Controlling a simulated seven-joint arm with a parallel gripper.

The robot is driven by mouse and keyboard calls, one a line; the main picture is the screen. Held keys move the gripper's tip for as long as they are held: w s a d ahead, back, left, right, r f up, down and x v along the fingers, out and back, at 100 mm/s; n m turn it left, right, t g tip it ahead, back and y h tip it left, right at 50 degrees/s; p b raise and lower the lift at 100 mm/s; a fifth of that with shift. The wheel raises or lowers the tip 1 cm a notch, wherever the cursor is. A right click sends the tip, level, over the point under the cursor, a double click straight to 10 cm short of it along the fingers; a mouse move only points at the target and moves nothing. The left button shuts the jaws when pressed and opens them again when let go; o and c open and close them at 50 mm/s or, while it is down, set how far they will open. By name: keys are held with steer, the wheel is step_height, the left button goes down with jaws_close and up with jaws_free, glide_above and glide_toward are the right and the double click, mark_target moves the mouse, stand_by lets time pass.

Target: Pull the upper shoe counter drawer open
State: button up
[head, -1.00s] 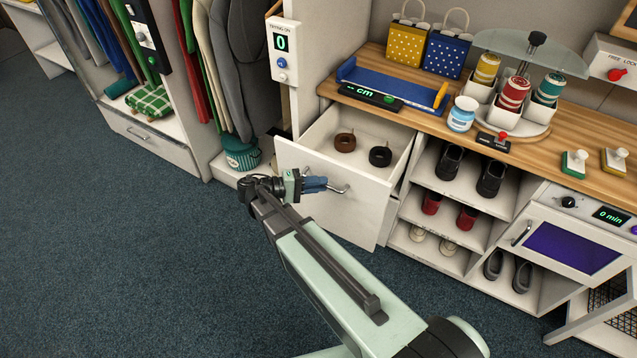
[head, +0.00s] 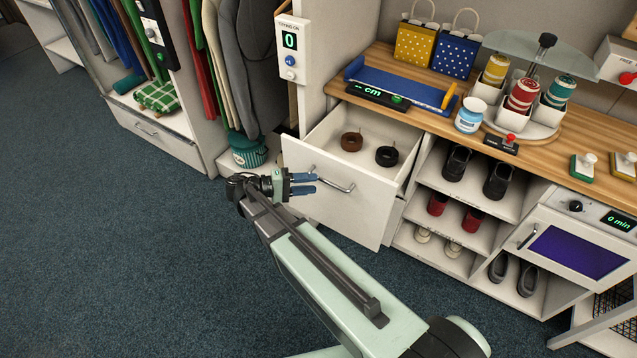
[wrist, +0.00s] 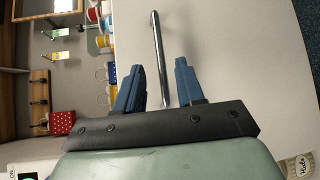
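The upper shoe counter drawer (head: 318,199) stands pulled out from the counter, and its inside shows from above. A brown coil (head: 351,141) and a black coil (head: 387,156) lie in it. Its bar handle (head: 333,179) is on the front face. My gripper (head: 303,184) is in front of the drawer, to the left of the handle's middle. In the wrist view my gripper (wrist: 160,85) has its two blue fingers apart, with the metal handle (wrist: 158,60) beyond and between them. The fingers do not visibly touch the handle.
Open shelves with several shoes (head: 470,180) stand right of the drawer. The wooden countertop (head: 425,110) above holds a blue tray (head: 395,84), a jar and a carousel. Hanging clothes (head: 245,70) are at left. The carpet (head: 110,250) in front is clear.

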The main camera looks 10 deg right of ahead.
steer(key=shift+a+r, duration=0.2)
steer(key=shift+a, duration=1.1)
steer(key=shift+d, duration=0.1)
steer(key=s+d+f+n+g+y, duration=0.1)
steer(key=s+d+f+g+y, duration=0.15)
steer(key=s+d+f, duration=0.65)
steer(key=s+d+f+n+g+y, duration=0.15)
steer(key=s+f+y, duration=0.4)
steer(key=f, duration=0.75)
steer(key=s+a+f+m+g+y, duration=0.1)
steer(key=s+f+y, duration=0.3)
steer(key=s, duration=0.7)
steer(key=s+a+f+m+g+y, duration=0.1)
steer(key=s+f+m+y, duration=0.2)
steer(key=s+f, duration=0.4)
steer(key=s+y, duration=0.1)
steer(key=s, duration=0.3)
steer(key=shift+a+f+g, duration=0.2)
steer(key=shift+f+g, duration=0.1)
